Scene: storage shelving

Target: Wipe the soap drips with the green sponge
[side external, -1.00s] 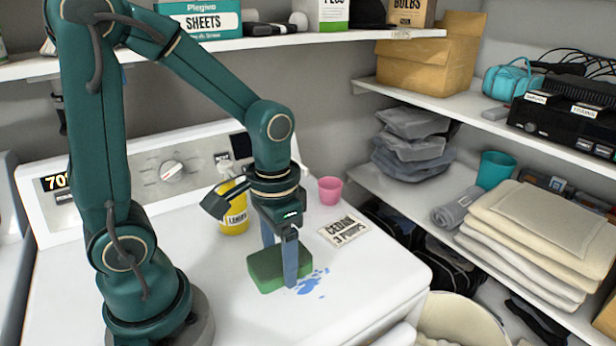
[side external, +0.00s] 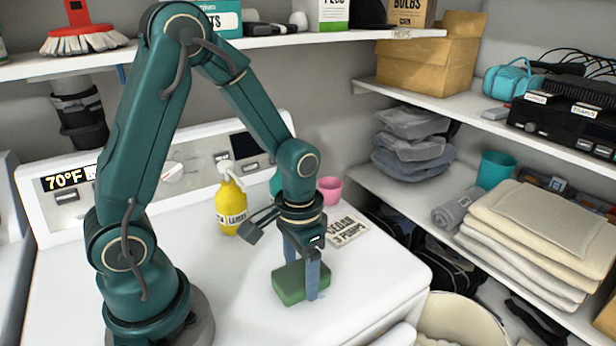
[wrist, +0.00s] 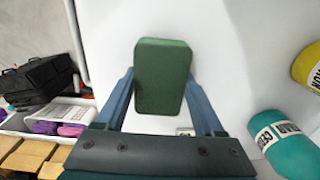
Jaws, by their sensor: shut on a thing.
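The green sponge (side external: 288,284) is between the two blue fingers of my gripper (side external: 303,278), which is shut on it. The sponge is low over the white machine top (side external: 200,280) and seems to touch it. In the wrist view the sponge (wrist: 162,75) sits between the fingers, with white surface around it. No blue soap drips show in either current view; any under the sponge are hidden.
A yellow pump bottle (side external: 230,208), a teal bottle (side external: 277,183), partly behind my arm, and a pink cup (side external: 329,190) stand at the back. A printed card (side external: 347,228) lies to the right. The front of the top is clear.

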